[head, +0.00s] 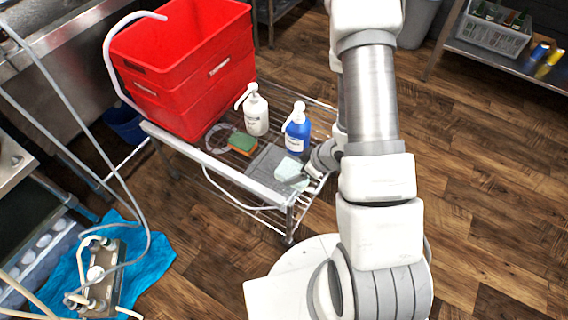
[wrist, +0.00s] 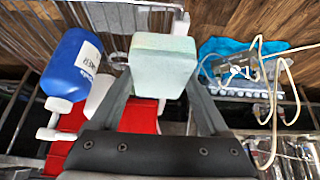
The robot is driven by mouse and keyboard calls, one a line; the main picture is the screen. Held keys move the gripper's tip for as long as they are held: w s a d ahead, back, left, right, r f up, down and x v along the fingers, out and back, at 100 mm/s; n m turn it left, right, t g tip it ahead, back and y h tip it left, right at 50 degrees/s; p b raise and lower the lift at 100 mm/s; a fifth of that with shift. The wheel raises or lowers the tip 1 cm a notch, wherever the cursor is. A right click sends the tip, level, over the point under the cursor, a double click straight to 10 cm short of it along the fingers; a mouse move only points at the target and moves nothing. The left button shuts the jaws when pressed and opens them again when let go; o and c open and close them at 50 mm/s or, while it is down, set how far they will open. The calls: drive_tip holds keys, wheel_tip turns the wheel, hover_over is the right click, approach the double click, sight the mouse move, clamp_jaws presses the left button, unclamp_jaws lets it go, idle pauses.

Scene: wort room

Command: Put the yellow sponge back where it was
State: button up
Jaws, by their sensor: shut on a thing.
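My gripper (wrist: 165,100) is shut on a pale mint-green block (wrist: 163,64), held between its two fingers. In the head view the pale block (head: 288,169) shows at the front right of the wire cart, beside my gripper; whether it touches the cart is unclear. A sponge with a green top and a yellow-orange side (head: 243,143) lies on the cart, left of my gripper and apart from it. It is not clearly visible in the wrist view.
A blue pump bottle (head: 297,130) and a white pump bottle (head: 256,112) stand behind the block. Stacked red crates (head: 185,65) fill the cart's left end. A dark grey patch (head: 262,165) lies between sponge and block. A blue cloth (head: 150,262) lies at lower left.

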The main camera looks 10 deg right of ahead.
drive_tip(key=w+f+b, duration=0.1)
drive_tip(key=w+f, duration=0.1)
drive_tip(key=w, duration=0.1)
drive_tip(key=w+f+b, duration=0.1)
drive_tip(key=w+f, duration=0.1)
drive_tip(key=w, duration=0.2)
drive_tip(key=w+f, duration=0.3)
drive_tip(key=w, duration=0.1)
drive_tip(key=shift+w+a+b, duration=0.1)
drive_tip(key=shift+a+b, duration=0.05)
drive_tip(key=shift+b, duration=0.25)
drive_tip(key=shift+f+b, duration=1)
drive_tip(key=shift+f, duration=0.85)
drive_tip(key=shift+f, duration=0.15)
drive_tip(key=o, duration=1)
drive_tip(key=shift+o, duration=0.2)
